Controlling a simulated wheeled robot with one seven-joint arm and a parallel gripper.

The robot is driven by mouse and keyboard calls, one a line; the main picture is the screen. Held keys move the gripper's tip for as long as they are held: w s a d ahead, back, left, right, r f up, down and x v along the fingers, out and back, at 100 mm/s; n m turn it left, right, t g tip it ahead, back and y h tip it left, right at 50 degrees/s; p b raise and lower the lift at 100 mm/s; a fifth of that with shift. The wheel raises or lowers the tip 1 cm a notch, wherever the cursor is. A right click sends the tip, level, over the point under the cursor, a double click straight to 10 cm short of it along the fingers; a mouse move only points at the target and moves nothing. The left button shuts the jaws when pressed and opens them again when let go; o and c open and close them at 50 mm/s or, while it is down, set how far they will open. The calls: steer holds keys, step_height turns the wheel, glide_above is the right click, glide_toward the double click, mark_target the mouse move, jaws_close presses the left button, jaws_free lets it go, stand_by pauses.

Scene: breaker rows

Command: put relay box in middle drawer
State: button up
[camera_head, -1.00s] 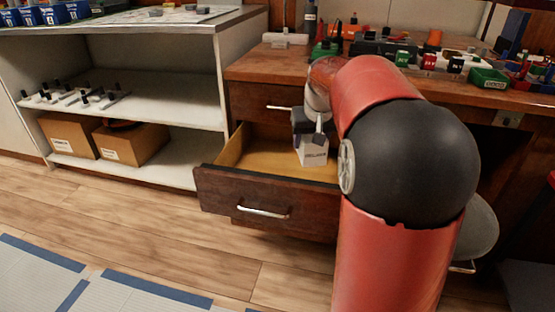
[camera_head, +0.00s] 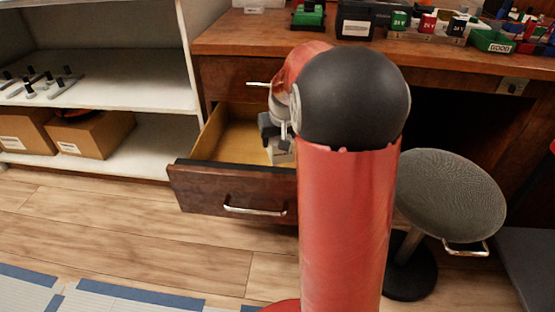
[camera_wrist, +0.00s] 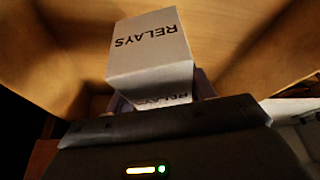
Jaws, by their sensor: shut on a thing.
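The relay box is a small white box marked RELAYS (camera_wrist: 150,48), seen close up in the wrist view. A small part of the box (camera_head: 281,155) shows in the head view, inside the open drawer. My gripper (camera_head: 274,138) is shut on the box and reaches down into the drawer; my arm hides much of it. The open drawer (camera_head: 225,190) has a dark wood front with a metal handle and a pale wood interior, which surrounds the box in the wrist view. I cannot tell whether the box touches the drawer floor.
Above the open drawer is a shut drawer (camera_head: 232,78) under the wooden worktop (camera_head: 240,38). The worktop holds several bins and parts. A round grey stool (camera_head: 450,190) stands to the right. A white shelf (camera_head: 135,148) with cardboard boxes stands left. The floor in front is open.

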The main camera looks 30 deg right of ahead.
steer(key=shift+f+b, duration=0.5)
steer(key=shift+f, duration=2.85)
steer(key=shift+f, duration=0.2)
steer(key=o, duration=1.1)
steer(key=shift+r, duration=0.15)
